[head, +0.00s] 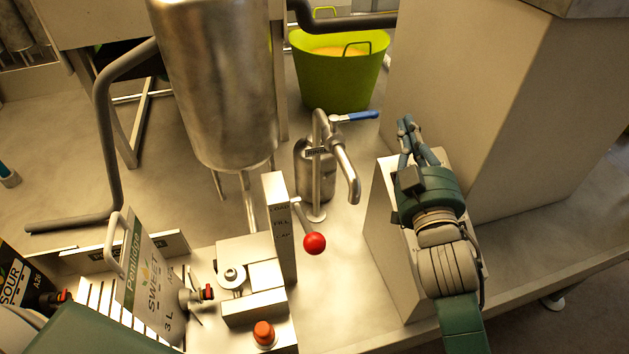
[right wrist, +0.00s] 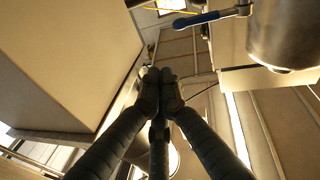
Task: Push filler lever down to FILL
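The filler lever (head: 314,243) is a metal rod with a red ball knob. It sticks out to the right of an upright post (head: 279,230) lettered with FILL among other labels. I cannot tell which label the lever lines up with. My right gripper (head: 407,130) is to the right of and beyond the lever, clearly apart from it. Its fingertips (right wrist: 160,76) are together with nothing between them in the right wrist view. The lever does not show in that view. My left gripper is out of view; only a green part of my arm shows at the lower left.
A steel tap (head: 345,175) with a blue handle (head: 354,117) stands between the lever and my right gripper. A steel tank (head: 215,90) hangs behind the post. A green tub (head: 340,85) is behind.

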